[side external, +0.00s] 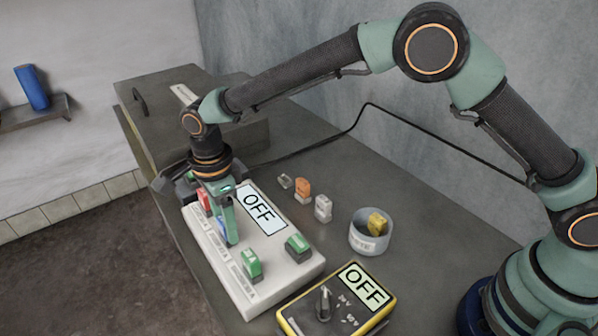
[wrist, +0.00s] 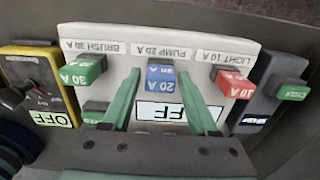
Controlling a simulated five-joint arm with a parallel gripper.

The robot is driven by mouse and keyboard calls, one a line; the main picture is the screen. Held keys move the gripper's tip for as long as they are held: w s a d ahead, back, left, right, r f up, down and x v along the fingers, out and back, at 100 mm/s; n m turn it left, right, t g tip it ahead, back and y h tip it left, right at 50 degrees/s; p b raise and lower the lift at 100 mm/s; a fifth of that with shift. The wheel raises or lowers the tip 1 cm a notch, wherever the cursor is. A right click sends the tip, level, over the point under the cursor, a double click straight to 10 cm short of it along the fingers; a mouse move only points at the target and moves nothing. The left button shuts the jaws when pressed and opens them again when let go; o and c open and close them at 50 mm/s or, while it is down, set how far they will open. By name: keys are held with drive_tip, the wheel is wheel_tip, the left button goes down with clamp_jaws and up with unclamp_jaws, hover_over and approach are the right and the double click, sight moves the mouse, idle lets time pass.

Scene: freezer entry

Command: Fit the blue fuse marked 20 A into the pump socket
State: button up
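The blue fuse marked 20 A (wrist: 162,85) stands upright at the socket under the label PUMP 20 A (wrist: 165,52) on the white fuse box (wrist: 235,50). How deep it sits cannot be told. My gripper (wrist: 162,73) is open, with one green finger on each side of the blue fuse and a visible gap to each. In the side external view my gripper (side external: 229,236) points down over the box, and its fingers hide most of the blue fuse (side external: 221,228). The box display (side external: 259,211) reads OFF.
A red 10 A fuse (wrist: 233,83) and a green 30 A fuse (wrist: 83,69) flank the blue one. A yellow meter (side external: 345,305) reads OFF. A cup (side external: 366,243) holds a yellow fuse (side external: 377,223). Orange (side external: 302,187) and grey (side external: 323,207) fuses stand on the bench.

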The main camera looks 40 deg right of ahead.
drive_tip(key=shift+o, duration=0.3)
wheel_tip(320, 180, up, 12)
idle(0.5)
drive_tip(key=shift+r, duration=0.1)
